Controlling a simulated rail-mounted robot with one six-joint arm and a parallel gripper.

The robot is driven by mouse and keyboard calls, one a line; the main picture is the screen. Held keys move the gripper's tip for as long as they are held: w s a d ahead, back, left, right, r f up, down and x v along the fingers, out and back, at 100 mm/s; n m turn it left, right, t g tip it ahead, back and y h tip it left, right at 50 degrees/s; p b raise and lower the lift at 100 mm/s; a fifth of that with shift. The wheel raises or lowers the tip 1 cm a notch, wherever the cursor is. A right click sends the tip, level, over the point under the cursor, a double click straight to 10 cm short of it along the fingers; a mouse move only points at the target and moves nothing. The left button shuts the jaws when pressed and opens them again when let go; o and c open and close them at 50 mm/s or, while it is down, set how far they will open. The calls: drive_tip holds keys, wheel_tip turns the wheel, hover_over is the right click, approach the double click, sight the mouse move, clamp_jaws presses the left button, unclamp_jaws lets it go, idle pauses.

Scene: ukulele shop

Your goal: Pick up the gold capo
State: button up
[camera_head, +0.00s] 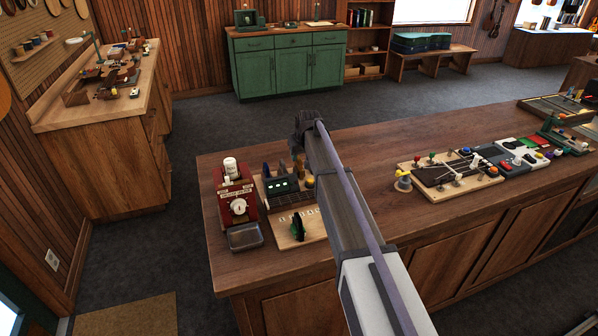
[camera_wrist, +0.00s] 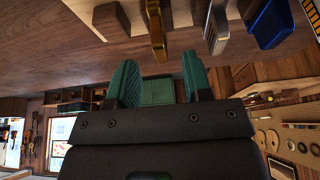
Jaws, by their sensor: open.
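The gold capo (camera_wrist: 155,32) shows in the wrist view near the top of the picture, hanging into view with a wooden surface behind it. My gripper (camera_wrist: 160,66) has two green padded fingers, spread apart and empty. The capo lies ahead of the fingertips, in line with the gap between them and slightly left of its middle. No contact shows. In the head view a small gold-orange piece (camera_head: 298,168) shows beside my arm at the display on the counter, probably the same capo.
In the wrist view a grey capo (camera_wrist: 215,32) and a blue one (camera_wrist: 270,22) stand right of the gold one. In the head view a red tuner box (camera_head: 237,205) stands left of the display on the wooden counter (camera_head: 365,150).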

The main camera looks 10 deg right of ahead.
sight(299, 159)
drive_tip(key=b+x, duration=0.4)
drive_tip(key=x, duration=0.1)
drive_tip(key=shift+w+f, duration=0.1)
drive_tip(key=shift+w, duration=0.15)
drive_tip(key=shift+s+r, duration=0.1)
drive_tip(key=shift+r, duration=0.15)
clamp_jaws()
